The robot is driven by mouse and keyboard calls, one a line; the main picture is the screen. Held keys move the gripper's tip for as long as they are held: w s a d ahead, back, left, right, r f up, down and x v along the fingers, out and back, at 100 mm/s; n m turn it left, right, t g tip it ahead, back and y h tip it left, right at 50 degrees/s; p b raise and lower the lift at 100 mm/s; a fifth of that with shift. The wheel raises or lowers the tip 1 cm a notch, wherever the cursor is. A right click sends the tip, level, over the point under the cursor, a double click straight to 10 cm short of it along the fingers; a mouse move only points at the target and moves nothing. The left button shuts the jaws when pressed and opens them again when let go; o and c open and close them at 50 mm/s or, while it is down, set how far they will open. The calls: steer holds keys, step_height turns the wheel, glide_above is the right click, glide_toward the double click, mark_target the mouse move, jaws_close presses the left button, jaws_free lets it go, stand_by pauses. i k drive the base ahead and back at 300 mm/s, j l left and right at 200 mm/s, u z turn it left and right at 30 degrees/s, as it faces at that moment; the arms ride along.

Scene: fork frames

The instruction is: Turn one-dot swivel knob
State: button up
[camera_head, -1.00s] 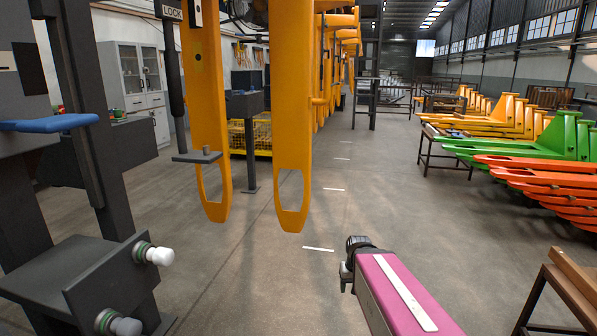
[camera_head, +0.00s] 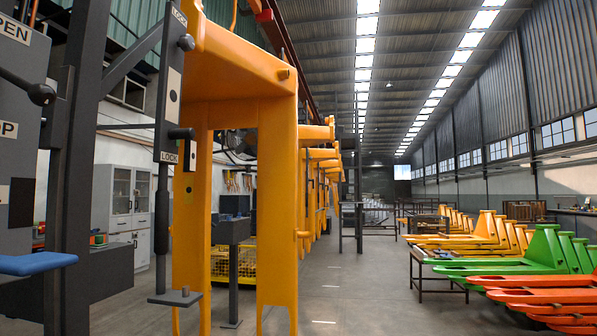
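A dark upright plate marked LOCK at top and bottom stands at the left. I cannot tell for sure which knob is the one-dot swivel knob. My gripper and arm are not in view.
A dark machine post (camera_head: 75,200), a blue pad (camera_head: 38,263) and a black ball-ended lever (camera_head: 40,94) fill the left edge. A yellow frame (camera_head: 278,200) stands right of the plate. Green forks (camera_head: 540,255) lie at right. The middle floor is open.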

mark_target(187, 43)
steer(key=k+l+u, duration=0.15)
steer(key=u, duration=1.4)
